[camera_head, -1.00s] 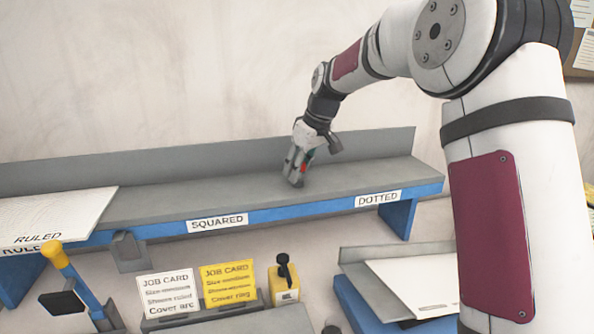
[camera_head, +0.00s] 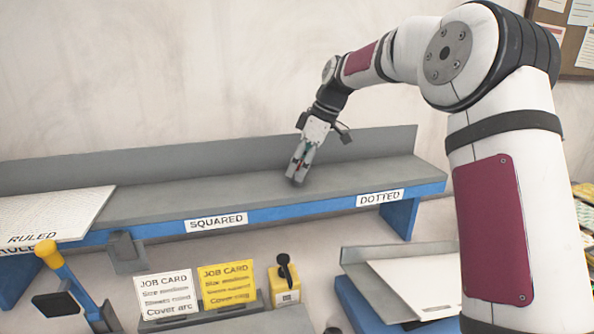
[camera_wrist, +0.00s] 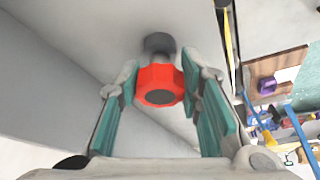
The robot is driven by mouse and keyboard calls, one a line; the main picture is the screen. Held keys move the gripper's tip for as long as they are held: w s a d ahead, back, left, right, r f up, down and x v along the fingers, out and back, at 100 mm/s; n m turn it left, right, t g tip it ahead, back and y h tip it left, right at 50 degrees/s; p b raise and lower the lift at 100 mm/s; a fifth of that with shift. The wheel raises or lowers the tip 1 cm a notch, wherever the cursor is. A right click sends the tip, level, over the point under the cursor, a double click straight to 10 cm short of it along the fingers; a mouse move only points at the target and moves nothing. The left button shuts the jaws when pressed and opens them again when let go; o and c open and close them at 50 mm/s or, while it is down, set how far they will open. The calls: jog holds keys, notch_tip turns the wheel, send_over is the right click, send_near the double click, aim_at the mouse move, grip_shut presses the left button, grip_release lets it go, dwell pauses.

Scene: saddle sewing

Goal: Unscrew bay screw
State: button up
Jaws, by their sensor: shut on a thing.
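The bay screw has a red faceted head (camera_wrist: 160,84) with a dark round centre, and a dark grey collar (camera_wrist: 160,43) behind it against the grey shelf surface. In the wrist view the head sits between the teal-padded fingers of my gripper (camera_wrist: 161,88), which is shut on it. In the head view my gripper (camera_head: 297,176) is low over the long grey shelf (camera_head: 240,187), between the SQUARED label (camera_head: 215,222) and the DOTTED label (camera_head: 380,198). The screw is mostly hidden by the fingers there.
A white RULED board (camera_head: 60,213) lies on the shelf's left end. Below stand two job cards (camera_head: 227,284), a yellow block with a black knob (camera_head: 285,287), a yellow-topped lever (camera_head: 47,249) and a tray with a white sheet (camera_head: 420,283). The shelf beside my gripper is bare.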

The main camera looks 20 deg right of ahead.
jog(key=shift+f+n, duration=0.1)
jog(key=shift+n, duration=0.4)
jog(key=shift+n+g+y+b, duration=0.3)
jog(key=shift+n+g+b, duration=0.5)
jog(key=shift+n, duration=0.6)
jog(key=shift+w+n+g+b, duration=0.15)
jog(key=shift+n+g+b, duration=0.35)
jog(key=shift+n+b, duration=0.65)
jog(key=shift+n, duration=0.55)
jog(key=shift+n+g+b, duration=0.8)
jog(key=shift+n+b, duration=0.4)
jog(key=shift+n, duration=0.5)
